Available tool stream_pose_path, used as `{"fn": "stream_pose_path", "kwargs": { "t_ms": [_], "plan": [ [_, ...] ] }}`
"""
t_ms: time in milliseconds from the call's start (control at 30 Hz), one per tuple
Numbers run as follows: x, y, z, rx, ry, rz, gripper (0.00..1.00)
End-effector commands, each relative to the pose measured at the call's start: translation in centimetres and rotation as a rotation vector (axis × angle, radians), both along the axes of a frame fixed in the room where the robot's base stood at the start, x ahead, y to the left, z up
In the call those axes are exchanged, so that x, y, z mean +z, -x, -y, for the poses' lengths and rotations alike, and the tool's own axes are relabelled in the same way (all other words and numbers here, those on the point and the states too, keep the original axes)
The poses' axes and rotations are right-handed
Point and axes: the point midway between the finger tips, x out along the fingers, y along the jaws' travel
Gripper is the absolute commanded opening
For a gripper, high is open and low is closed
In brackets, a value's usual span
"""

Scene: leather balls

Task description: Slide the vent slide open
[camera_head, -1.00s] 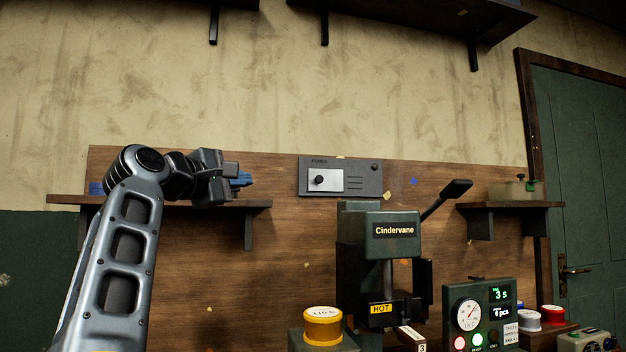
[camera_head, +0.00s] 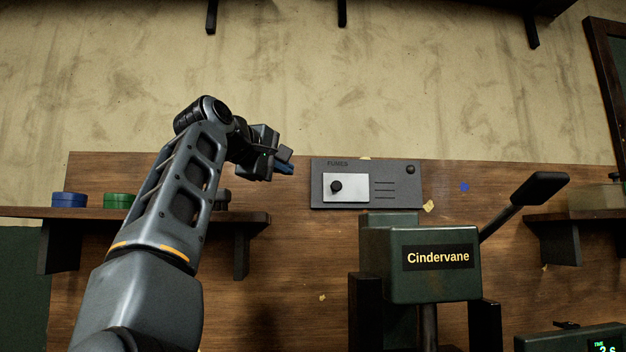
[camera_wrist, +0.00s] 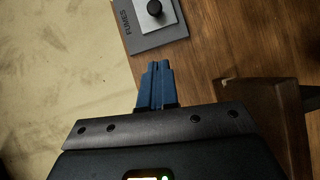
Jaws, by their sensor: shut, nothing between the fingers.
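The vent panel (camera_head: 405,185), dark grey and marked FUMES, is fixed to the wooden backboard. Its light slide plate (camera_head: 358,190) with a black knob (camera_head: 336,187) sits on the panel's left part; slots show to its right. In the wrist view the knob (camera_wrist: 154,8) and slide plate (camera_wrist: 146,18) are at the top, cut off by the frame edge. My gripper (camera_head: 290,169) is left of the panel, apart from it. Its blue fingers, also in the wrist view (camera_wrist: 157,66), are shut together and empty, pointing toward the panel.
The green Cindervane press (camera_head: 420,285) stands below the panel, its lever (camera_head: 525,200) rising at right. A left shelf (camera_head: 30,213) holds a blue tin (camera_head: 69,200) and a green tin (camera_head: 119,201). Another shelf (camera_head: 560,220) is at right. Bare backboard lies between gripper and panel.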

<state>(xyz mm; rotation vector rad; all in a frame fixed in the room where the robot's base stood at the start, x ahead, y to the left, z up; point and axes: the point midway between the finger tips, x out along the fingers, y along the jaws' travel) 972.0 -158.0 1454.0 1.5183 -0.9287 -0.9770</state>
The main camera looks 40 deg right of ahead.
Motion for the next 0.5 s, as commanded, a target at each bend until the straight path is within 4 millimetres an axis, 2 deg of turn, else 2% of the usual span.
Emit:
{"fn": "stream_pose_path", "kwargs": {
  "t_ms": [500],
  "plan": [
    [-0.8, -3.2, 8.7, -0.005, 0.001, -0.002, 0.00]
  ]
}}
